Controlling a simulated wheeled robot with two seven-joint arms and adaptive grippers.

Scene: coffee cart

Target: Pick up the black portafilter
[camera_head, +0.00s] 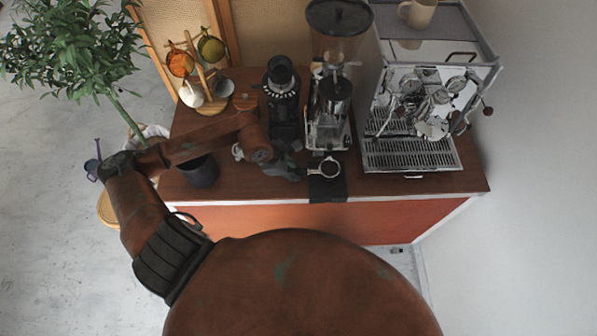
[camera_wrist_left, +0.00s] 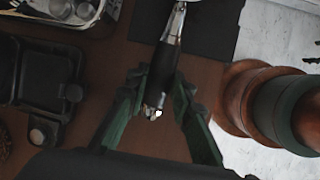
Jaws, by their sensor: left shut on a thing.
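The portafilter (camera_head: 321,171) shows in the head view at the counter's front edge, its round metal basket at the right end over a black mat (camera_head: 328,190). My left gripper (camera_head: 293,167) reaches in from the left and is at its handle, which is mostly hidden there. In the left wrist view, the black portafilter handle (camera_wrist_left: 167,65) lies between the two green fingers of my left gripper (camera_wrist_left: 160,88), which is shut on it. The handle's metal end sticks out past the fingers toward the palm. My right gripper is not in view.
The grinder (camera_head: 331,104) stands right behind the mat, with the espresso machine (camera_head: 416,110) to its right. A black device (camera_head: 283,105) stands behind the gripper. A dark bin (camera_head: 200,172) and a cup rack (camera_head: 205,78) are to the left.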

